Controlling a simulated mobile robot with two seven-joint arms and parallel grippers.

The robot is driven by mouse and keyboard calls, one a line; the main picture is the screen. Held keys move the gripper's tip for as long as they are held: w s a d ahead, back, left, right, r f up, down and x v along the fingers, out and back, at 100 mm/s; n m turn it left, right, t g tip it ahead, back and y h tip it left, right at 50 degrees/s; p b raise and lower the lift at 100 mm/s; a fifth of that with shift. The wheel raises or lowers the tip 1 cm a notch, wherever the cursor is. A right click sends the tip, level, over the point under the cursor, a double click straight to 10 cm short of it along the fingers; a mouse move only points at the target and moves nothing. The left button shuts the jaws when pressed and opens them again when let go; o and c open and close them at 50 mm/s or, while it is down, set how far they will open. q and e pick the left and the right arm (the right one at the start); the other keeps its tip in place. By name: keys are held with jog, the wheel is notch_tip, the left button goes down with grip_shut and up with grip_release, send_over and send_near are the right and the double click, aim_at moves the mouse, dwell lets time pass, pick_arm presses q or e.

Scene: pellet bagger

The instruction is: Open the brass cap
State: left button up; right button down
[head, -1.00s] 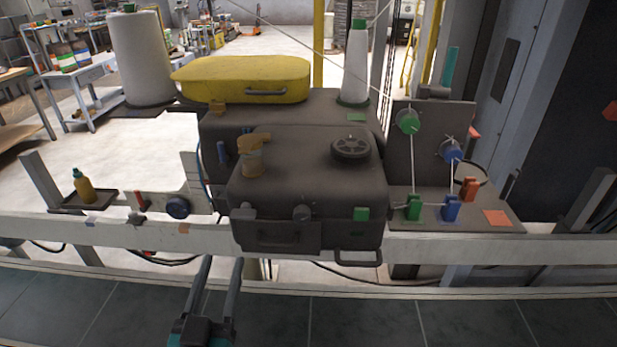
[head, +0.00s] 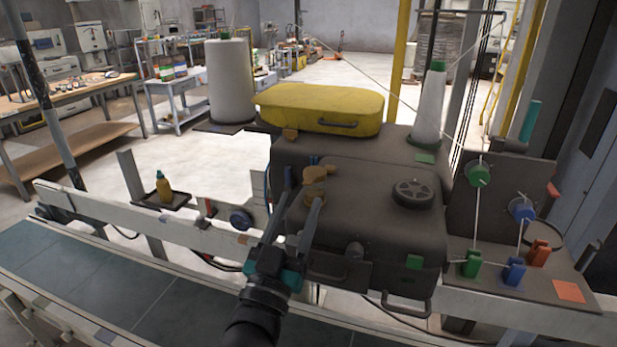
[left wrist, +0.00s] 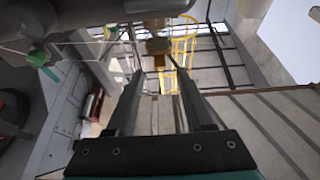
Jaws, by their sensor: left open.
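The brass cap (head: 316,173) sits on a short brass neck (head: 313,189) on top of the dark machine housing, left of a black handwheel. It looks closed. My left gripper (head: 302,190) is open, its two long fingers reaching up over the housing's left front edge. In the head view the fingertips overlap the lower part of the brass neck; I cannot tell whether they touch it. In the left wrist view the open fingers (left wrist: 155,76) point at a brass rounded piece (left wrist: 158,46) just beyond the tips. My right gripper is out of view.
The black handwheel (head: 413,193) is right of the cap. A yellow cover (head: 320,108) and a white spool (head: 430,108) stand behind. A bottle (head: 164,187) stands on a small tray at left. The pale rail (head: 130,220) runs in front of the machine.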

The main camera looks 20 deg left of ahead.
aim_at(308, 181)
pick_arm(q)
jog(key=shift+p+x, duration=0.3)
jog(key=shift+x, duration=2.75)
grip_shut()
jog(key=shift+f, duration=0.2)
